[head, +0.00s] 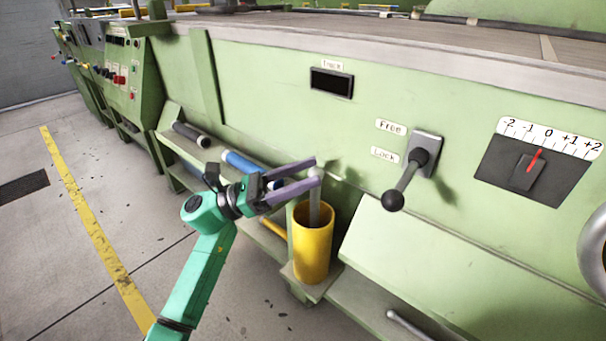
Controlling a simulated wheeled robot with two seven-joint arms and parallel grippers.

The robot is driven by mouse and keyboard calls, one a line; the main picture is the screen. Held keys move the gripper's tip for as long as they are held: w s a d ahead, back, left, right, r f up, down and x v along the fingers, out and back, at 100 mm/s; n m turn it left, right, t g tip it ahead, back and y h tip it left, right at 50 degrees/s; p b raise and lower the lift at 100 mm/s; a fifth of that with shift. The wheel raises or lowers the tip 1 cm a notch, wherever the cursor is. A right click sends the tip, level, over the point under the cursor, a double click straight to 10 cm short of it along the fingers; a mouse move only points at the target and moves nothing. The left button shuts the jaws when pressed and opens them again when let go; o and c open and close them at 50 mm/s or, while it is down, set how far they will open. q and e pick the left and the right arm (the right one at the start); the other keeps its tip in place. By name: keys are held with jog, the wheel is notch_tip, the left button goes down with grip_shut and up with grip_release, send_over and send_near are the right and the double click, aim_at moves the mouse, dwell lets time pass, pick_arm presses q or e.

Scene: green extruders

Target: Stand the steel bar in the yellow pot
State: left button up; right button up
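The steel bar (315,208) is grey and close to upright in the head view. Its lower part is inside the mouth of the yellow pot (311,255), where the front wall hides its lower end. I cannot see whether it touches the pot's bottom. The pot stands upright on a small green ledge beside the machine. My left gripper (317,171) reaches in from the left above the pot. Its two purple fingers are on either side of the bar's top end, shut on it. The near finger covers a little of the bar. My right gripper is not in view.
The green machine wall is close behind the pot. A lever with a black knob (393,200) sticks out to the right. A sloped green cover (420,240) lies right of the pot. A blue bar (248,166) and a dark bar (190,134) lie on a shelf. Floor is clear at left.

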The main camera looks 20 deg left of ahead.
pick_arm(q)
jog(key=shift+f, duration=0.1)
jog(key=v, duration=1.4)
jog(key=shift+a, duration=0.25)
jog(key=shift+s, duration=0.1)
